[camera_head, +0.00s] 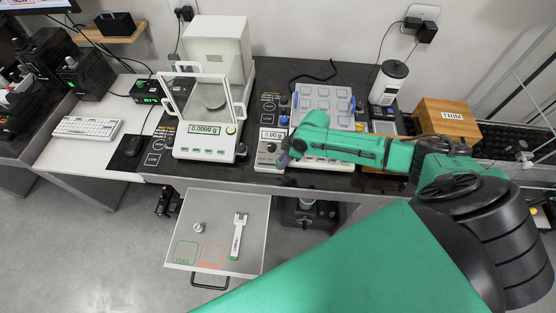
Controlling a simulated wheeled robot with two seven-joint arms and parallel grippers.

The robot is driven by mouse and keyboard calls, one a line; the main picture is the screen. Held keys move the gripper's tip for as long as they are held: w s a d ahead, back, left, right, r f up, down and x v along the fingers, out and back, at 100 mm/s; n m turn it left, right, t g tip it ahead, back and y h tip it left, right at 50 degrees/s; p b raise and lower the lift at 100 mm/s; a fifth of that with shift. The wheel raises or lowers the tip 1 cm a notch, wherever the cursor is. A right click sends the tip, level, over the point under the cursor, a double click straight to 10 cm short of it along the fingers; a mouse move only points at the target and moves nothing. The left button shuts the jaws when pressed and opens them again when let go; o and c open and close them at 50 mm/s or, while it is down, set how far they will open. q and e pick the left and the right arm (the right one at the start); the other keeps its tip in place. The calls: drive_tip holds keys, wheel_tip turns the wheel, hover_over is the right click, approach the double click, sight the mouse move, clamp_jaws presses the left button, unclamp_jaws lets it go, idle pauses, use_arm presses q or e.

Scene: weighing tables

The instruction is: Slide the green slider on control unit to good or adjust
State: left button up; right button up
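A small control unit (268,150) with a display, "0.00 g", and a grey knob stands on the dark bench right of the balance. My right arm reaches in from the right, and my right gripper (286,157) is at the right side of this unit, close above its front edge. The fingers are small, dark and partly hidden by my green wrist, so I cannot tell whether they are open or touch anything. I cannot make out a green slider or "good" and "adjust" labels; my arm covers part of the panel. My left gripper is not in view.
A balance (208,145) with an open glass shield stands left. A tray of several compartments (322,101) sits behind my forearm. A white dispenser (389,82) and a wooden TRIM box (447,122) stand right.

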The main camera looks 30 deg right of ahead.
drive_tip(key=o, duration=0.3)
drive_tip(key=shift+s+d+f, duration=0.1)
drive_tip(key=shift+d, duration=0.05)
drive_tip(key=shift+a+r, duration=0.2)
drive_tip(key=shift+d+r, duration=0.2)
drive_tip(key=shift+r, duration=0.15)
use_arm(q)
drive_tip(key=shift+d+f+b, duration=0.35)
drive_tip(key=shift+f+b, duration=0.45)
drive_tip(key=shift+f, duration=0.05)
use_arm(e)
drive_tip(key=v, duration=1.3)
drive_tip(key=shift+r, duration=0.3)
drive_tip(key=shift+s, duration=0.1)
